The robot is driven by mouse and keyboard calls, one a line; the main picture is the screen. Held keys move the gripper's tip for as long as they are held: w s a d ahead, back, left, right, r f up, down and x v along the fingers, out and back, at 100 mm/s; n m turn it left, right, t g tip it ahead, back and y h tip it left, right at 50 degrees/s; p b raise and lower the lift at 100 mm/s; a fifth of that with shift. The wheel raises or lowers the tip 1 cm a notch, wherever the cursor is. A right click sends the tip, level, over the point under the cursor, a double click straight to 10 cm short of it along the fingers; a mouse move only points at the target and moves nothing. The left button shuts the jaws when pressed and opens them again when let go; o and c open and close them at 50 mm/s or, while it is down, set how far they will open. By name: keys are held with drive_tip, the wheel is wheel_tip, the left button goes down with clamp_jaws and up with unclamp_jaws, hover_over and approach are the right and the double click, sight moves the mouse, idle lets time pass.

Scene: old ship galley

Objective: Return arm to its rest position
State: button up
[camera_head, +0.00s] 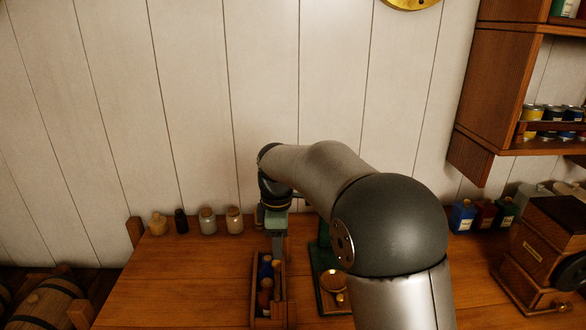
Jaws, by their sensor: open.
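My arm reaches over the wooden counter (180,275) and bends down at the wrist. My gripper (278,256) points downward, just above or behind a small wooden box (256,290). It is seen nearly edge-on, so the gap between its fingers is hard to see; the jaws are open. I see nothing held between them. The box holds bottle-like items (265,285), one of them blue. My arm hides part of the counter and the wall behind it.
A green stand with a brass dish (334,280) is right of the box, close to my arm. Several small jars (208,220) line the back left. Coloured tins (464,215), a wooden grinder (540,255) and a wall shelf (490,90) are at right. The counter's left front is clear.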

drive_tip(key=s+d+r+m, duration=0.1)
drive_tip(key=s+d+m, duration=0.9)
drive_tip(key=s+d, duration=0.45)
drive_tip(key=s+d+f+m, duration=0.2)
drive_tip(key=s+m, duration=0.2)
drive_tip(key=s, duration=0.3)
drive_tip(key=s+d+f+m+t+b, duration=0.1)
drive_tip(key=s+d+f+m, duration=0.1)
drive_tip(key=s, duration=0.6)
drive_tip(key=shift+d+f+m, duration=0.3)
drive_tip(key=shift+f+m, duration=0.25)
drive_tip(key=shift+m, duration=0.55)
drive_tip(key=shift+w, duration=0.1)
